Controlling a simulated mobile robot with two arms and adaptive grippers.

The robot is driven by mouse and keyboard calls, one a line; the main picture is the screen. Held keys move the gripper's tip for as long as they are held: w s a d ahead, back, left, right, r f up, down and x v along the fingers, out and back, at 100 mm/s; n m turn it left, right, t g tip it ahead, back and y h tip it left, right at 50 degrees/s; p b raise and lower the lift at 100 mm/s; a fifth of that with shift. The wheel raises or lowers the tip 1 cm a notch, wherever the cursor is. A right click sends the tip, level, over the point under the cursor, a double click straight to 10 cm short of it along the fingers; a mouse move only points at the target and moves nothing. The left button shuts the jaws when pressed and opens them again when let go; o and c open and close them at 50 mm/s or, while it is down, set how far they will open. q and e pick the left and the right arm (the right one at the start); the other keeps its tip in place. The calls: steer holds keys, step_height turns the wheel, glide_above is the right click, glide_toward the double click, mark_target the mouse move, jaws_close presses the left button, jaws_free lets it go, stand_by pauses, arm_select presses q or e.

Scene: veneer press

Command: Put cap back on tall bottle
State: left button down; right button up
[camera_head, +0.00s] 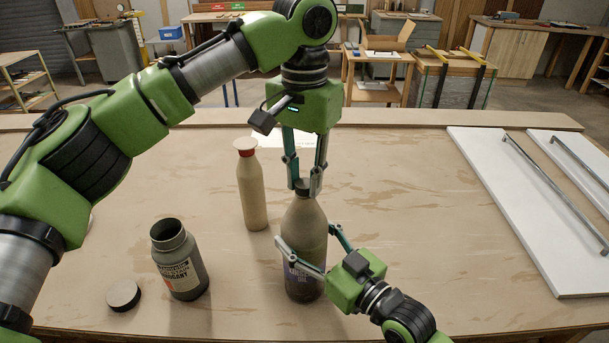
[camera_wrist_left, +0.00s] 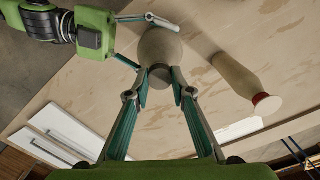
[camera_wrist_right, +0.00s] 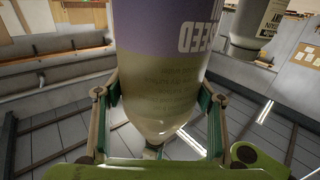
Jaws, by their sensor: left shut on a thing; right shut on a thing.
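The tall bottle (camera_head: 305,222) is brown with a purple label and stands upright on the table. A dark cap (camera_head: 304,184) sits at the top of its neck; I cannot tell whether it is seated. My left gripper (camera_head: 304,190) comes down from above and is shut on this cap. In the left wrist view, the cap (camera_wrist_left: 160,76) is between the fingertips, in line with the bottle (camera_wrist_left: 160,48). My right gripper (camera_head: 306,235) is shut around the bottle's body from the front right. The bottle (camera_wrist_right: 160,70) fills the right wrist view, upside down.
A grey open bottle (camera_head: 184,270) stands at the left, with a black cap (camera_head: 123,295) lying beside it. A slim beige bottle with a red collar (camera_head: 250,190) stands behind left. White panels with metal bars (camera_head: 515,200) lie at the right.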

arm_select(q)
steer(key=m, duration=0.8)
steer(key=shift+m, duration=0.4)
steer(key=c, duration=1.7)
jaws_free()
step_height(320, 180, up, 12)
arm_select(e)
steer(key=o, duration=2.3)
